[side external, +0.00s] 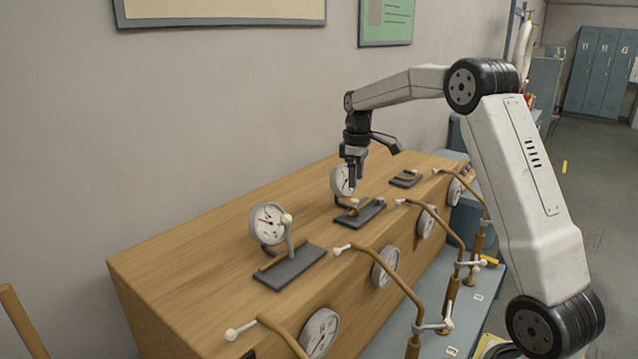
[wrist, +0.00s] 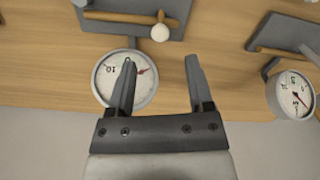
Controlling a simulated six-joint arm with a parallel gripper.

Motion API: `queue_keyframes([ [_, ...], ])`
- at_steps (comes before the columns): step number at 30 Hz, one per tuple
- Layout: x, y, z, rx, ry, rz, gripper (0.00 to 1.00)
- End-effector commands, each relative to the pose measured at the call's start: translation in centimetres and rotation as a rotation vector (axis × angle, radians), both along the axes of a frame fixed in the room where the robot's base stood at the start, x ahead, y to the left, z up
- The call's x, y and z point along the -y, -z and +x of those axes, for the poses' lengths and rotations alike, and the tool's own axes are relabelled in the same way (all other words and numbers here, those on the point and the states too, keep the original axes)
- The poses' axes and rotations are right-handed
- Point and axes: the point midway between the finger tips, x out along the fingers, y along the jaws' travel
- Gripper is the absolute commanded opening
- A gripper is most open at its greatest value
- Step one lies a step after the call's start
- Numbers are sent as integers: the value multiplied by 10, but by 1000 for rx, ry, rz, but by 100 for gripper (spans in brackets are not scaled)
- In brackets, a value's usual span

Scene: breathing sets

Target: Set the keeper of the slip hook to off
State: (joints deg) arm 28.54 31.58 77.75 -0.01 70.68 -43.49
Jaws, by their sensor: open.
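Dark base plates carry brass-and-white lever fittings on the wooden bench top; no label shows which is the slip hook. The middle plate (side external: 372,213) has a brass bar and a low lever with a white knob (wrist: 160,32), seen in the wrist view. The near plate (side external: 290,270) has a brass bar and an upright lever with a white knob (side external: 286,218). The far plate (side external: 404,181) holds a curved brass piece. My gripper (side external: 353,186) is open and empty, above the bench by the middle plate.
White dial gauges stand behind the near plate (side external: 268,224) and the middle plate (wrist: 125,80). More gauges sit on the bench front (side external: 320,333). Several bent brass pipes (side external: 400,280) with white knobs rise along the front edge. Bare wood lies left of the near plate.

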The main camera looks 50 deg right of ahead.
Motion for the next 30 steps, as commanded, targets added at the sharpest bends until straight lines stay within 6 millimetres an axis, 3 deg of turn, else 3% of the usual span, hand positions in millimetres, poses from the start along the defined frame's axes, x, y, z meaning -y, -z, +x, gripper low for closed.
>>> queue_keyframes([
  [12, 0, 48, 0, -1, 0, 1, 67],
  [25, 0, 56, 0, 0, 0, -1, 67],
  [26, 0, 56, 0, 0, 0, -1, 60],
  [30, 0, 55, 0, 0, 0, 0, 16],
])
